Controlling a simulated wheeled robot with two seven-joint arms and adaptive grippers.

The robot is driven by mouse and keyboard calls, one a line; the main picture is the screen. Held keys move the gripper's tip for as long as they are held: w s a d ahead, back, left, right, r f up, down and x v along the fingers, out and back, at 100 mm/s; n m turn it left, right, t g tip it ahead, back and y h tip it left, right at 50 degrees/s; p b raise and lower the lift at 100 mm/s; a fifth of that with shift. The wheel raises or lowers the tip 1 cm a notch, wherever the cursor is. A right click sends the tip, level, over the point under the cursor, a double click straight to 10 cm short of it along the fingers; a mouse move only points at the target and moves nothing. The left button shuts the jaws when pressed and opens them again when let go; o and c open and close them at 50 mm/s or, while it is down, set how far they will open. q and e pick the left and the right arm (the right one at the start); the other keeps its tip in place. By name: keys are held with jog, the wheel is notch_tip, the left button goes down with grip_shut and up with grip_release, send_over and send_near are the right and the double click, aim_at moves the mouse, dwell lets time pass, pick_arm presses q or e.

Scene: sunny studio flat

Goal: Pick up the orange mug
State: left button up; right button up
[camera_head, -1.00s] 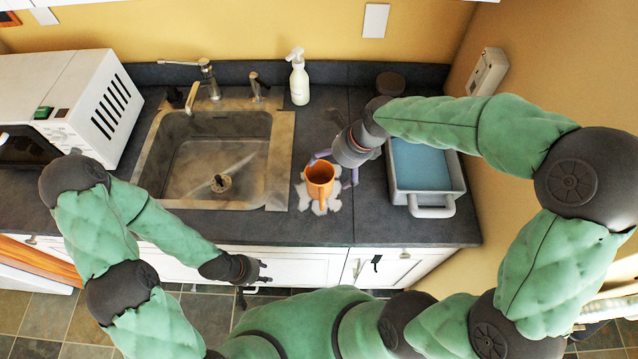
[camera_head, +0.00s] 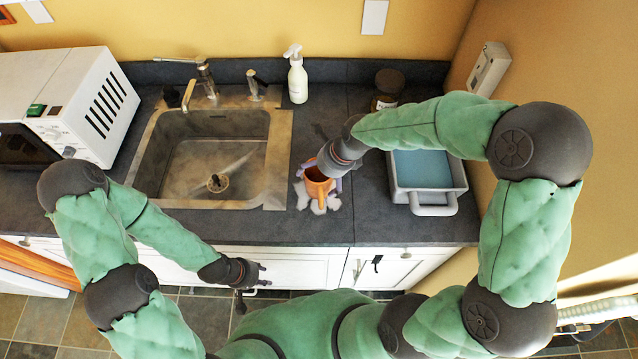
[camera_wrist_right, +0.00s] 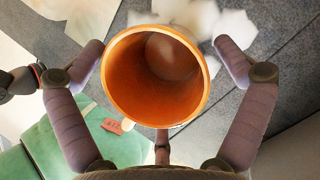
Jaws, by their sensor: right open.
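The orange mug (camera_head: 317,190) is on the dark counter right of the sink, over a white, irregularly shaped patch (camera_head: 334,202). My right gripper (camera_head: 321,177) is at the mug from above and behind, partly hiding its rim. In the right wrist view the mug (camera_wrist_right: 150,80) shows its open mouth and is empty. The open fingers of my right gripper (camera_wrist_right: 162,62) stand on both sides of it, with a visible gap on the right. My left gripper (camera_head: 256,284) is empty, its fingers apart, low in front of the counter's front edge.
The sink (camera_head: 215,160) lies left of the mug. A grey tub with a blue inside (camera_head: 424,168) stands close on the right. A white soap bottle (camera_head: 298,80) and a dark jar (camera_head: 388,88) stand behind. A white microwave (camera_head: 85,110) is at the far left.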

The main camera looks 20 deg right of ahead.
jog(key=c, duration=1.3)
jog(key=shift+r, duration=0.5)
notch_tip(320, 180, up, 2)
jog(key=shift+r+p, duration=0.1)
jog(key=shift+p, duration=0.5)
jog(key=s+d+r+p, duration=0.1)
jog(key=s+r, duration=0.2)
jog(key=s, duration=0.1)
jog(key=s+d+r+p, duration=0.1)
jog(key=s+r, duration=0.2)
jog(key=s, duration=0.2)
jog(key=s+d+r+p, duration=0.1)
jog(key=s+r, duration=0.3)
jog(key=shift+s, duration=0.3)
